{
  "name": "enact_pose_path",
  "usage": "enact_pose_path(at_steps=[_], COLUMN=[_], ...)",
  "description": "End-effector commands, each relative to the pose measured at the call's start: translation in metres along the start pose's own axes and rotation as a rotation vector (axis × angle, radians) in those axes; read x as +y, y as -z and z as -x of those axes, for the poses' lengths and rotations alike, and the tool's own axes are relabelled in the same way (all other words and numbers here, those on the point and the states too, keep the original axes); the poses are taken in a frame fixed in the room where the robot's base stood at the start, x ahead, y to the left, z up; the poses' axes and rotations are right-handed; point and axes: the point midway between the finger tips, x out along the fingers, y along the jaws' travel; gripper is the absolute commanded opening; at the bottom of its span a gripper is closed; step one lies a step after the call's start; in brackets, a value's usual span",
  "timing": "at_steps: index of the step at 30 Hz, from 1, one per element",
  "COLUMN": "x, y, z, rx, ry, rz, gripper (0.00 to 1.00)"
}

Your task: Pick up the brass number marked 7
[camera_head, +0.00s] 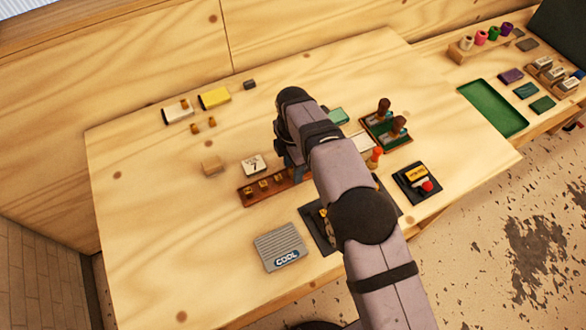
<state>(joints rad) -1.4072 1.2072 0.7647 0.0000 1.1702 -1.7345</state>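Several small brass pieces sit in a brown wooden rack (246,198) in the middle of the table, left of my arm. They are too small to read, so I cannot tell which one is the 7. A white card or block (254,165) bearing a dark "7" lies just behind the rack. My gripper (298,172) points down by the rack's right end, mostly hidden by my own arm. I cannot see its fingertips or anything between them. The arm also hides the rack's right end.
A ribbed grey "COOL" block (280,247) lies in front. Wooden-handled stamps (398,125) and a black device (417,182) with a red knob stand right. The left front table is clear.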

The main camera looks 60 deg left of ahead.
Motion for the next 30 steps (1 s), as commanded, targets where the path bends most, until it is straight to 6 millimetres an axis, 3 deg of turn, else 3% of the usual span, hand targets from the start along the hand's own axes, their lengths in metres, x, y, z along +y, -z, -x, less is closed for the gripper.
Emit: enact_pose_path(at_steps=[7, 12, 23, 30], x=[0.000, 0.000, 0.001, 0.002], y=[0.000, 0.000, 0.000, 0.000], z=[-0.002, -0.001, 0.002, 0.027], rx=[0.000, 0.000, 0.000, -0.001], ry=[-0.001, -0.001, -0.002, -0.006], rz=[0.000, 0.000, 0.000, 0.000], gripper=[0.35, 0.00, 0.00, 0.00])
